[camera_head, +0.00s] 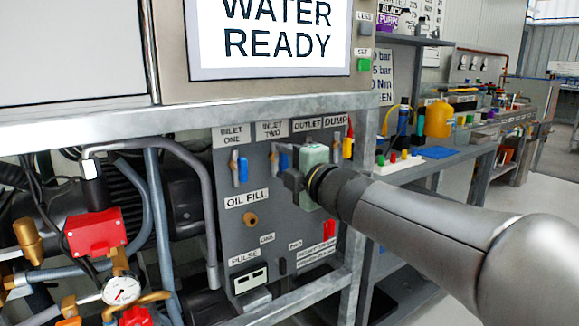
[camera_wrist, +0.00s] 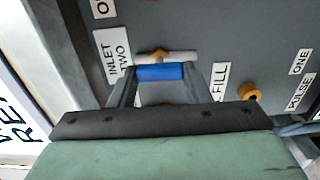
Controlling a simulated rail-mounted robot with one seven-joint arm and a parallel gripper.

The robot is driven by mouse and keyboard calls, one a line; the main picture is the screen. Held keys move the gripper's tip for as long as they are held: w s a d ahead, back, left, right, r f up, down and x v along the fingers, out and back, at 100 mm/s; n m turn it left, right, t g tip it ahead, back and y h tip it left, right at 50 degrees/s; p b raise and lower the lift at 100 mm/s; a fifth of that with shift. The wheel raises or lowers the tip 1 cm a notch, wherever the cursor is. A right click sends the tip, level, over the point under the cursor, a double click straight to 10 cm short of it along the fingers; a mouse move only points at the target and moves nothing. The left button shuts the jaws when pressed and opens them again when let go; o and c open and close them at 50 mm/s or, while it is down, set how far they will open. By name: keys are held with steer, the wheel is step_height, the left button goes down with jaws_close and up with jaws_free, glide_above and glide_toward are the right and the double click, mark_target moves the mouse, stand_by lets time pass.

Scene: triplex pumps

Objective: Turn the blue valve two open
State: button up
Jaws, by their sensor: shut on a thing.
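The blue handle of valve two (camera_wrist: 160,72) sits beside the "INLET TWO" label (camera_wrist: 118,60) in the wrist view. It lies roughly along the line from that label toward the "FILL" text, next to a pale bar with a brass-coloured part. My gripper (camera_wrist: 158,76) has a finger at each end of the blue handle and is shut on it. In the head view my gripper (camera_head: 288,178) is at the grey panel under the "INLET TWO" label (camera_head: 271,129). It and its pale green body hide much of the valve; a little blue shows (camera_head: 283,161).
The blue handle of inlet one (camera_head: 239,168) hangs just left of my gripper. A yellow handle (camera_head: 348,147) under "DUMP" is close on the right, and a red switch (camera_head: 329,229) lies below. A metal frame beam crosses above; pipes and a gauge (camera_head: 121,290) stand left.

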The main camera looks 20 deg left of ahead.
stand_by(0.3)
steer(key=o, duration=1)
steer(key=shift+d, duration=0.1)
steer(key=p+v, duration=0.3)
steer(key=v, duration=0.9)
steer(key=shift+p, duration=0.3)
